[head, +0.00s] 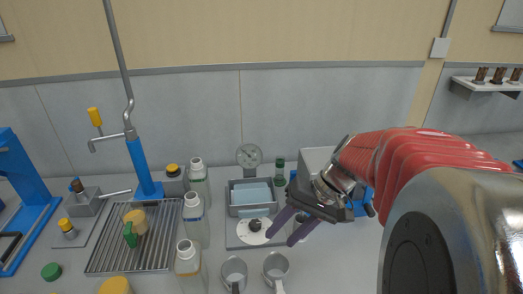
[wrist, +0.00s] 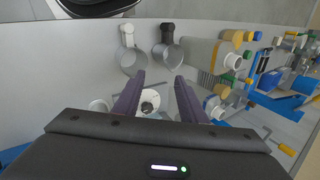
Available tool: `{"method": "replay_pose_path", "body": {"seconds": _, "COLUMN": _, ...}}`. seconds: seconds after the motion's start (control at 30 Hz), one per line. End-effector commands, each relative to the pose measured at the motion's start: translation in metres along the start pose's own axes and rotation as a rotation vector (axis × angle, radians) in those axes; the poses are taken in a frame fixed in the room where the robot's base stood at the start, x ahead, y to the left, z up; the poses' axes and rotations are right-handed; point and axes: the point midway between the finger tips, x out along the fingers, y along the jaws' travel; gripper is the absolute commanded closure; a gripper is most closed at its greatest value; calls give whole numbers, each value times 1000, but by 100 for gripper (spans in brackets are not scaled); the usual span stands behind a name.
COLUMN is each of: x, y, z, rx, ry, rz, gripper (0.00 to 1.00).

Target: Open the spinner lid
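I take the spinner to be the small grey unit in the head view. It has a grey base plate (head: 235,240), a white disc (head: 245,238) with a dark knob on it, and a grey-framed box with a pale blue panel (head: 250,193) behind. I cannot tell which part is the lid, or whether it is open. My gripper (head: 282,231) is open, its two purple fingers apart, just right of the disc. In the wrist view my gripper (wrist: 168,85) is open and empty, with a white round part (wrist: 149,100) showing between the fingers.
A round dial gauge (head: 249,155) stands behind the unit and a green bottle (head: 279,172) at its right back. Clear bottles (head: 190,260) stand to the left. Two metal cups (head: 233,270) are in front. A draining rack (head: 130,250) and blue stand (head: 145,165) lie further left.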

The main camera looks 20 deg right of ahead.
Motion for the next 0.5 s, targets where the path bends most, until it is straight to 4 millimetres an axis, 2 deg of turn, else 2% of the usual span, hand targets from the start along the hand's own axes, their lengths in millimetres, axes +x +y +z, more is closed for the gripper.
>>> {"method": "replay_pose_path", "body": {"seconds": 0.27, "x": -7, "y": 41, "z": -42, "rx": 151, "ry": 3, "rz": -229, "gripper": 62}}
{"method": "replay_pose_path", "body": {"seconds": 0.5, "x": -21, "y": 88, "z": -76, "rx": 256, "ry": 69, "rz": -436, "gripper": 62}}
